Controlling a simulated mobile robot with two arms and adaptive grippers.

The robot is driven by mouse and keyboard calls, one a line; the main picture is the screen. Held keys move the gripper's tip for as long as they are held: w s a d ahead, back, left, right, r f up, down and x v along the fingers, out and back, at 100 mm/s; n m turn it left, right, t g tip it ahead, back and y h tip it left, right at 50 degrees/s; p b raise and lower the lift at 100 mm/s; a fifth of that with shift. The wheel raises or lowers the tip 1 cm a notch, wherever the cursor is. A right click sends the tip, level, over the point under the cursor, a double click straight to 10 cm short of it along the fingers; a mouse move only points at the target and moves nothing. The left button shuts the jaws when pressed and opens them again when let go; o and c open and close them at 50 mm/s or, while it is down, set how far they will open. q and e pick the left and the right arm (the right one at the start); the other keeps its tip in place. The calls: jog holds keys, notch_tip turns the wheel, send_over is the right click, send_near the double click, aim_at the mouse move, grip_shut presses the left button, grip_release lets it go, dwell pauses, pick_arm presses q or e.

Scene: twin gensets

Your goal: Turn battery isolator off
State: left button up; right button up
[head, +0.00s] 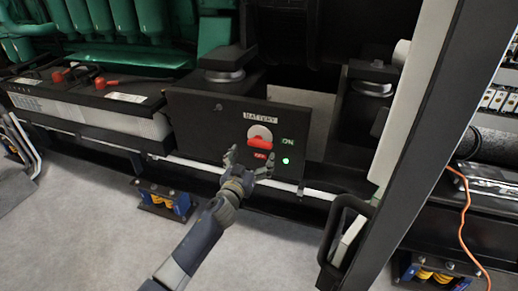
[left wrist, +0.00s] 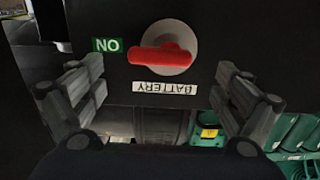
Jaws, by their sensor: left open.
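The battery isolator is a red handle (head: 260,142) on a grey round plate, set in a black panel (head: 195,115) under a BATTERY label (head: 261,117). An ON label (head: 288,141) sits to its right and an OFF label (head: 260,155) below. A green lamp (head: 286,161) is lit. In the left wrist view, which is upside down, the red handle (left wrist: 160,57) lies crosswise, one end toward the ON label (left wrist: 108,45). My left gripper (head: 249,163) is open and empty, just in front of and below the handle, apparently not touching it.
A battery (head: 85,95) with red terminal caps stands left of the panel. A dark upright frame (head: 430,140) with a black handle (head: 345,235) stands to the right. An orange cable (head: 465,220) hangs at far right. Grey floor is clear in front.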

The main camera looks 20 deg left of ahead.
aim_at(259, 146)
pick_arm(q)
jog(key=w+b, duration=0.1)
jog(key=w, duration=0.3)
jog(key=shift+d, duration=0.1)
jog(key=shift+w, duration=0.85)
pick_arm(e)
jog(key=shift+v, duration=0.95)
pick_arm(q)
jog(key=shift+c, duration=0.5)
pick_arm(e)
jog(key=shift+s, duration=0.15)
pick_arm(q)
jog(key=c, duration=1)
